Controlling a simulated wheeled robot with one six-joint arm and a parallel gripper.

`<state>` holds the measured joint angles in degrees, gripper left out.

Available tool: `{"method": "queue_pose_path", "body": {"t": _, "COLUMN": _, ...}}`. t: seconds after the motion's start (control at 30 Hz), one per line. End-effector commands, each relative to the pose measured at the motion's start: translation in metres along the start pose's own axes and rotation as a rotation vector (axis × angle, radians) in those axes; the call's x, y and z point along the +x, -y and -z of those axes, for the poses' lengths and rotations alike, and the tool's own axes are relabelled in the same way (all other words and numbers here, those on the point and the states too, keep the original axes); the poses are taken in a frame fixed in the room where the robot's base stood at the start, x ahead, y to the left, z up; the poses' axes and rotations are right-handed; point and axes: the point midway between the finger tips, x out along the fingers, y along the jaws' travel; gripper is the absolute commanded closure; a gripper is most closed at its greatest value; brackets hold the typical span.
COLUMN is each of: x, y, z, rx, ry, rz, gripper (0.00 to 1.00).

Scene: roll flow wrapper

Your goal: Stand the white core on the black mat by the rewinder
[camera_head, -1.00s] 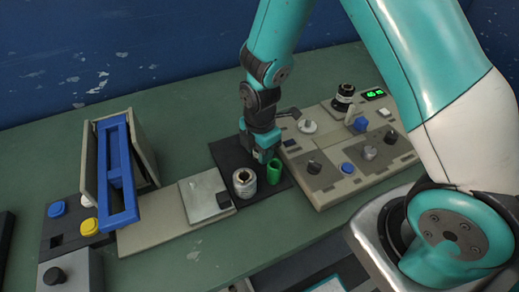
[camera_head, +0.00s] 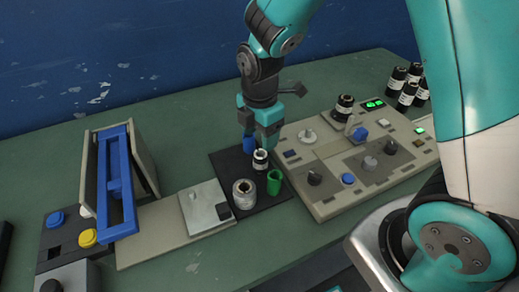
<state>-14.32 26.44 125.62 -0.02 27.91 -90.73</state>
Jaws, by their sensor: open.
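A small white core (camera_head: 260,160) with a dark opening stands upright on the black mat (camera_head: 226,164), towards the mat's right side. My gripper (camera_head: 258,138) is open just above and behind it, with the core below the fingers. A clear gap between them is hard to judge. A blue core (camera_head: 249,145) is behind the white one, partly hidden by my gripper. A green core (camera_head: 274,183) stands in front, to the right. The beige rewinder (camera_head: 330,200) with knobs lies directly right of the mat.
A silver-white roll (camera_head: 244,195) stands at the mat's front. A beige machine with a blue frame (camera_head: 117,190) stands at the left. Several dark rolls (camera_head: 408,90) stand at the back right. The green table is clear behind the mat.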

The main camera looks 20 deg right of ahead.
Motion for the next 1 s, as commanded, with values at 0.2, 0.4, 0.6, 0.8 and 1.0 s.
{"method": "queue_pose_path", "body": {"t": 0.2, "x": -0.025, "y": 0.001, "z": 0.001, "rx": 0.009, "ry": -0.003, "rz": -0.003, "gripper": 0.37}}
{"method": "queue_pose_path", "body": {"t": 0.4, "x": -0.066, "y": 0.026, "z": 0.023, "rx": 0.261, "ry": -0.086, "rz": -0.029, "gripper": 0.37}}
{"method": "queue_pose_path", "body": {"t": 0.6, "x": -0.121, "y": 0.09, "z": 0.064, "rx": 0.735, "ry": -0.246, "rz": 0.005, "gripper": 0.37}}
{"method": "queue_pose_path", "body": {"t": 0.8, "x": -0.149, "y": 0.146, "z": 0.092, "rx": 1.078, "ry": -0.342, "rz": 0.089, "gripper": 0.37}}
{"method": "queue_pose_path", "body": {"t": 1.0, "x": -0.155, "y": 0.165, "z": 0.101, "rx": 1.198, "ry": -0.364, "rz": 0.132, "gripper": 0.37}}
